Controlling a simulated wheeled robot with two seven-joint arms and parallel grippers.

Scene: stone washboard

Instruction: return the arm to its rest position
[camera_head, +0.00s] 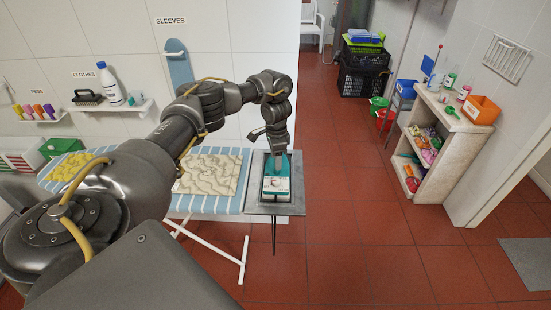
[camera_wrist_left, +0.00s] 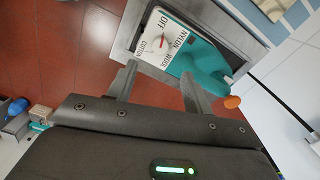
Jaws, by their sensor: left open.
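My left arm reaches in from the left, and its gripper (camera_head: 278,158) points down over the iron at the right end of the ironing board. In the left wrist view the gripper (camera_wrist_left: 160,72) is open, its two fingers apart with nothing held between them. The teal and white iron (camera_head: 277,187) rests on a grey metal plate (camera_head: 262,209). Its white dial face (camera_wrist_left: 153,44), marked OFF, NYLON, WOOL and COTTON, and its teal handle (camera_wrist_left: 208,72) lie just beyond the fingers. I cannot tell whether a finger touches it. My right gripper is not in view.
The blue-striped ironing board (camera_head: 208,203) carries yellow and cream patterned cloths (camera_head: 212,172). A wall shelf (camera_head: 115,108) holds a brush and bottle behind my arm. A shelf unit (camera_head: 447,126) stands at the right. The red tiled floor between is clear.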

